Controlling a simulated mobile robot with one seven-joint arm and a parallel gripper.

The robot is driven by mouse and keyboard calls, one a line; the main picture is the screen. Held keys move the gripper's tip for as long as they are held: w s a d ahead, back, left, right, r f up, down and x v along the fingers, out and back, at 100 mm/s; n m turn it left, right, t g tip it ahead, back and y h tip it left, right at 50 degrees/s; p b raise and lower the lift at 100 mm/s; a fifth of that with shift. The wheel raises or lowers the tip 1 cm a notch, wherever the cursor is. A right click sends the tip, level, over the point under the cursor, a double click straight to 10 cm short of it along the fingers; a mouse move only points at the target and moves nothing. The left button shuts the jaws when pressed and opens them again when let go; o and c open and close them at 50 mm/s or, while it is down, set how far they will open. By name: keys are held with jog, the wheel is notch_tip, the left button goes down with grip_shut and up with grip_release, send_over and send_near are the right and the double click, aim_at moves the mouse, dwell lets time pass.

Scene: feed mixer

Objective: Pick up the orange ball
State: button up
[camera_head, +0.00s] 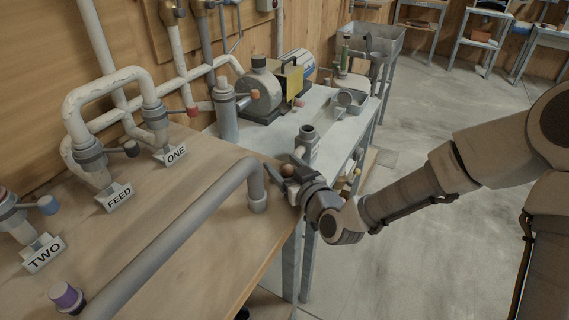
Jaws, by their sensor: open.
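A small round brownish-orange ball (287,170) shows at the right edge of the wooden table, right at my fingertips. I take it for the orange ball; its lower part is hidden by the fingers. My gripper (282,175) reaches in from the right, with its dark fingers open around or just beside the ball. I cannot tell whether the fingers touch it, or what the ball rests on.
A thick grey pipe (182,232) arches over the wooden table (215,262) just left of my gripper. A grey upright pipe fitting (308,143) stands close behind it. Labelled pipes with valves line the wall. Open concrete floor (440,255) lies to the right.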

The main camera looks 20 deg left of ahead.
jog(key=shift+w+a+f, duration=0.1)
jog(key=shift+w+a, duration=0.25)
jog(key=shift+a, duration=0.05)
grip_shut()
